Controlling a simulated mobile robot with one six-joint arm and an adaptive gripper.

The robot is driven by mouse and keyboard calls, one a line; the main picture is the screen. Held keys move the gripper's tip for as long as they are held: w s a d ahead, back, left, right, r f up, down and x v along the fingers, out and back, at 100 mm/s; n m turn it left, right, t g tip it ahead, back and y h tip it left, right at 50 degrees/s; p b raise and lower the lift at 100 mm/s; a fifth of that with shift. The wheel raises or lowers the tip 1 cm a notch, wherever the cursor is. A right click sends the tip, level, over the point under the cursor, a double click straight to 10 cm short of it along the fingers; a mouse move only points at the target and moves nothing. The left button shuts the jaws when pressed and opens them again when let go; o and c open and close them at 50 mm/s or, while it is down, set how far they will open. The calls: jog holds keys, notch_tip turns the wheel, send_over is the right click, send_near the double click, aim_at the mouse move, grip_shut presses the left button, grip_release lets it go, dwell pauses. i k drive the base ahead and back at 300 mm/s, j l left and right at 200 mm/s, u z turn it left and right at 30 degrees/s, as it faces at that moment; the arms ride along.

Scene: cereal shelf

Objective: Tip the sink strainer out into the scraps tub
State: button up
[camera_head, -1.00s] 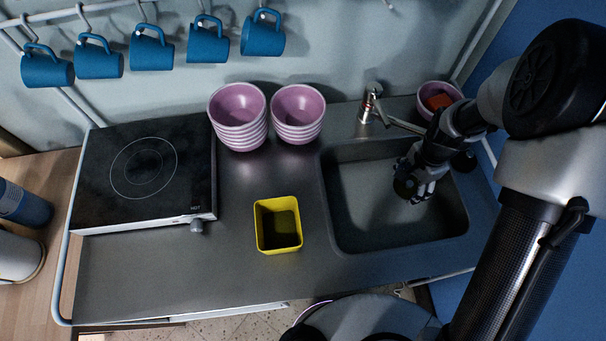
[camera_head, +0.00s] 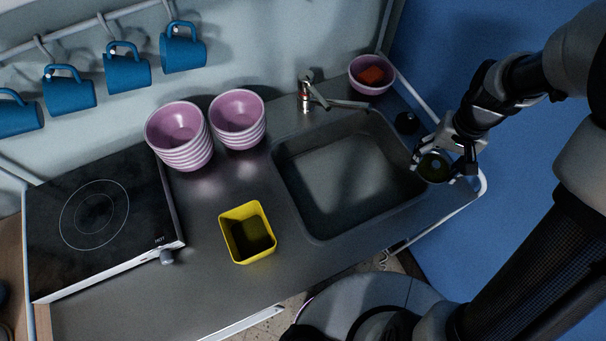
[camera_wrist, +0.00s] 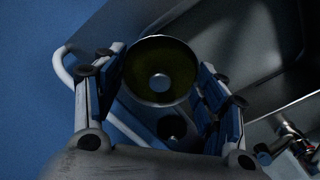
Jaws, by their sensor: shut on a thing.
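The sink strainer (camera_head: 433,168) is a small round metal cup with a dark olive inside. My gripper (camera_head: 442,165) is shut on it, above the counter's right end and right of the sink. In the wrist view the strainer (camera_wrist: 160,68) sits between the two fingers, its round opening and pale centre spot showing. I cannot tell what lies in it. The yellow square scraps tub (camera_head: 236,216) stands upright on the counter, left of the sink and well away from my gripper. Its floor looks dark.
The empty sink (camera_head: 345,180) lies between tub and gripper, its faucet (camera_head: 306,97) behind. Two pink bowl stacks (camera_head: 185,150) (camera_head: 240,135) stand behind the tub. A pink bowl (camera_head: 370,88) holds something orange-red. A black round thing (camera_head: 406,122) sits behind my gripper. A hob (camera_head: 125,260) is left.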

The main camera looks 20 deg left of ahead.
aim_at(249, 236)
jog(key=k+j+u, duration=0.15)
jog(key=k, duration=0.35)
jog(key=k+j+u, duration=0.1)
jog(key=k, duration=0.35)
jog(key=k+j+u, duration=0.15)
jog(key=j, duration=0.5)
jog(key=j+u, duration=0.15)
jog(key=j, duration=0.55)
jog(key=k, duration=0.05)
